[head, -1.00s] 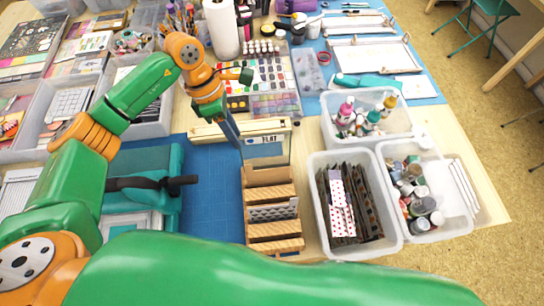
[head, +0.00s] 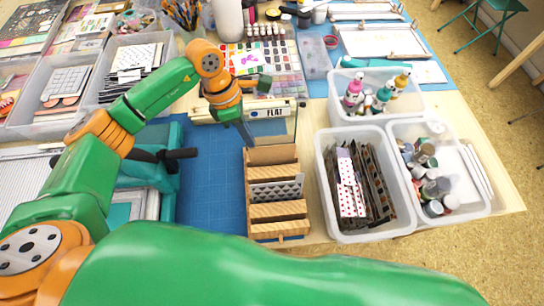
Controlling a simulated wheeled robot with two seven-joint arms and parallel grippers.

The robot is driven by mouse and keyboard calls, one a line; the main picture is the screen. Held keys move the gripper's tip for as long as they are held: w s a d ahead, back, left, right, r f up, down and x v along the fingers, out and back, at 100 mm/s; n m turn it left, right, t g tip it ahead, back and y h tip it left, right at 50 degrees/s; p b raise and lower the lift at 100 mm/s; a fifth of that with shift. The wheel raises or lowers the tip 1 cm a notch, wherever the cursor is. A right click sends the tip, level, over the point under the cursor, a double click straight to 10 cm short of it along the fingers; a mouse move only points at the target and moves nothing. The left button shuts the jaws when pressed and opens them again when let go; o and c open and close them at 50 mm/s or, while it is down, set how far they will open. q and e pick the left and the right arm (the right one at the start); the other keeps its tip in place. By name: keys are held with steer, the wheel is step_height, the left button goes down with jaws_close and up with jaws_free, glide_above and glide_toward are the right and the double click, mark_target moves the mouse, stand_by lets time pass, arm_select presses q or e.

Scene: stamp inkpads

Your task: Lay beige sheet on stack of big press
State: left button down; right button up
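My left gripper (head: 245,134) points down at the back left corner of a wooden slotted rack (head: 277,211). The teal press (head: 165,180) stands left of the rack, partly behind my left arm. A pale layered surface (head: 130,207) shows at its front; a stack there is not clear. My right gripper is out of view.
A cream box marked FLAT (head: 275,112) lies just behind the rack. Clear tubs stand to the right, one with patterned sheets (head: 330,215), others with bottles. Blue mat (head: 208,185) lies bare between press and rack. My own green arm covers the bottom.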

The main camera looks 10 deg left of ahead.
arm_select(q)
step_height(320, 180, up, 7)
steer(key=w+p, duration=0.1)
steer(key=p, duration=0.3)
steer(key=shift+w+a+r, duration=0.15)
steer(key=shift+r, duration=0.05)
